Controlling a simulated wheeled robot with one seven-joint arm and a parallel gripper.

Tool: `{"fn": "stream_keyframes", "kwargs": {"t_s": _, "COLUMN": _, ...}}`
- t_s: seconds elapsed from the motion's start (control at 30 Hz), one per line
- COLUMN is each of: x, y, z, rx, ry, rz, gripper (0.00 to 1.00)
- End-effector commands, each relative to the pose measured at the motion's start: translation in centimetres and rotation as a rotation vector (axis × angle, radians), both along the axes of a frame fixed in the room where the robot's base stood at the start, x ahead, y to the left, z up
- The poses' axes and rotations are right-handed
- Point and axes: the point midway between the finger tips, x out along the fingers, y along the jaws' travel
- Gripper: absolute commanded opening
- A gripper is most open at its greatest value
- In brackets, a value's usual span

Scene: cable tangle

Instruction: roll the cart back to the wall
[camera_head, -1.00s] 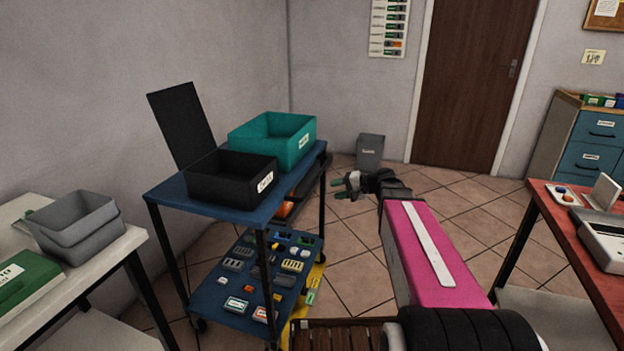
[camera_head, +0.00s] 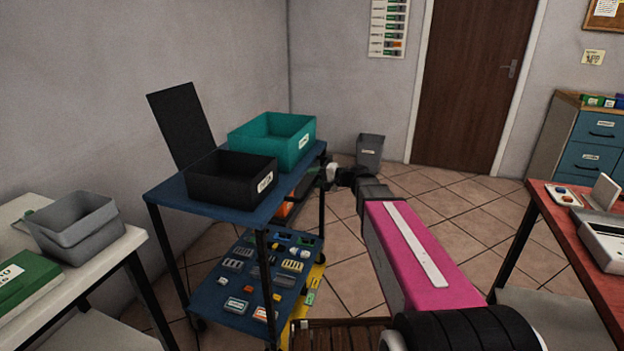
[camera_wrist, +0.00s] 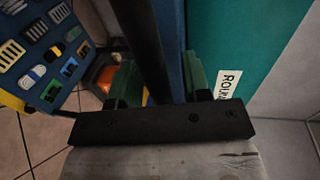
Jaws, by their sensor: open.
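The blue two-shelf cart (camera_head: 160,190) stands on the tiled floor near the left wall (camera_head: 110,80). A black bin (camera_head: 228,182) and a teal bin (camera_head: 268,142) sit on its top shelf. A dark bar (camera_wrist: 138,35), apparently the cart's handle, runs beside the blue top edge in the wrist view. My gripper (camera_head: 331,172) is at the cart's right end, with its green fingers (camera_wrist: 160,82) open on either side of this bar. I cannot tell whether they touch it. The lower ends of the fingers are hidden.
A white table (camera_head: 130,238) with grey bins stands at the left, close to the cart. A red-topped table (camera_head: 565,225) stands at the right. A grey waste bin (camera_head: 370,150) is at the back near the door (camera_head: 470,80).

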Motion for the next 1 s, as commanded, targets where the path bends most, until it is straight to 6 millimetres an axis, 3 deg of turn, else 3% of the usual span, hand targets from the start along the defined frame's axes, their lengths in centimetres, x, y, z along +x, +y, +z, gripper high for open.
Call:
{"fn": "stream_keyframes", "kwargs": {"t_s": 0.4, "x": 0.3, "y": 0.8, "z": -0.2, "rx": 0.000, "ry": 0.000, "rz": -0.001, "gripper": 0.44}}
{"fn": "stream_keyframes", "kwargs": {"t_s": 0.47, "x": 0.3, "y": 0.8, "z": -0.2, "rx": 0.000, "ry": 0.000, "rz": -0.001, "gripper": 0.27}}
{"fn": "stream_keyframes", "kwargs": {"t_s": 0.53, "x": 0.3, "y": 0.8, "z": -0.2, "rx": -0.001, "ry": 0.000, "rz": -0.001, "gripper": 0.04}}
{"fn": "stream_keyframes", "kwargs": {"t_s": 0.57, "x": 0.3, "y": 0.8, "z": -0.2, "rx": -0.001, "ry": 0.000, "rz": -0.001, "gripper": 0.00}}
{"fn": "stream_keyframes", "kwargs": {"t_s": 0.83, "x": 0.4, "y": 1.2, "z": -0.2, "rx": -0.001, "ry": -0.001, "rz": 0.000, "gripper": 0.00}}
{"fn": "stream_keyframes", "kwargs": {"t_s": 1.0, "x": 1.2, "y": 3.1, "z": -0.2, "rx": -0.001, "ry": 0.000, "rz": 0.002, "gripper": 0.00}}
